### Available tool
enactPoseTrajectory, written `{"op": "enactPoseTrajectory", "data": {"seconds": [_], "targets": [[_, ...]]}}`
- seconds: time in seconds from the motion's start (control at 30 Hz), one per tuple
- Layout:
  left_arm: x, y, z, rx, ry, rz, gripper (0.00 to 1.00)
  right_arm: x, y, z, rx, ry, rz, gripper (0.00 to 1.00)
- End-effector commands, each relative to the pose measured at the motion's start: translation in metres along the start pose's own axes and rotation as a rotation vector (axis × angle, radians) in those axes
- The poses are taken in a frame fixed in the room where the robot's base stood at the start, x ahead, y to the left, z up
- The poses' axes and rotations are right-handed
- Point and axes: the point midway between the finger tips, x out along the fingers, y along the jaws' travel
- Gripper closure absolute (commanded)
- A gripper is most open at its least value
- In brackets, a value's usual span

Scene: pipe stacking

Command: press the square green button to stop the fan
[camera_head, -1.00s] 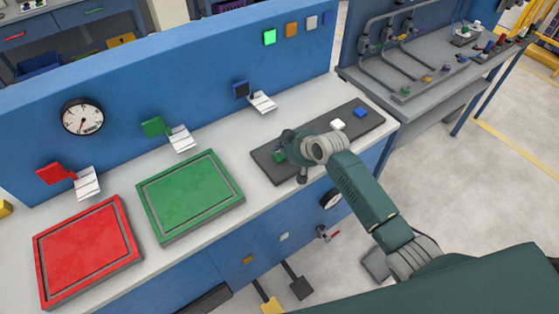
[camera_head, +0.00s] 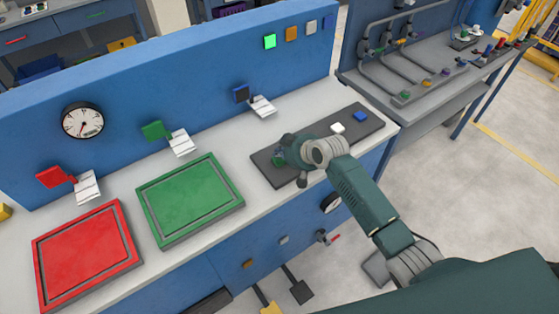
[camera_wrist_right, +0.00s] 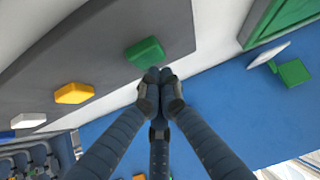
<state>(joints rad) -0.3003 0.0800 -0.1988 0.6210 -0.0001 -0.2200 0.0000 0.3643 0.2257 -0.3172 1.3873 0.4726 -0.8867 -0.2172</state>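The green button (camera_wrist_right: 146,52) is a raised block on the dark grey panel (camera_head: 366,137) on the bench. In the head view a bit of the button (camera_head: 278,160) shows beside my right gripper. My right gripper (camera_wrist_right: 161,76) has its fingers drawn together and holds nothing. In the wrist view its fingertips lie just below the button's edge in the picture; I cannot tell if they touch it. In the head view the wrist largely hides the fingers. My left gripper is not in view. I cannot make out a fan.
A yellow button (camera_wrist_right: 74,93) and a white button (camera_head: 338,127) share the panel with a blue button (camera_head: 360,114). Green (camera_head: 191,200) and red (camera_head: 86,256) square plates lie left.

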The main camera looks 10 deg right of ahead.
Motion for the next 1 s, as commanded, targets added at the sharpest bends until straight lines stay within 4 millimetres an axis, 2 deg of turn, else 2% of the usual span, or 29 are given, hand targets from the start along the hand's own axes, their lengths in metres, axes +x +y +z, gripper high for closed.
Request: {"op": "enactPoseTrajectory", "data": {"seconds": [1.0], "targets": [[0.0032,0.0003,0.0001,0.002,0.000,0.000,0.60,0.0064,-0.0001,0.0068,0.000,0.000,0.000,1.00]]}}
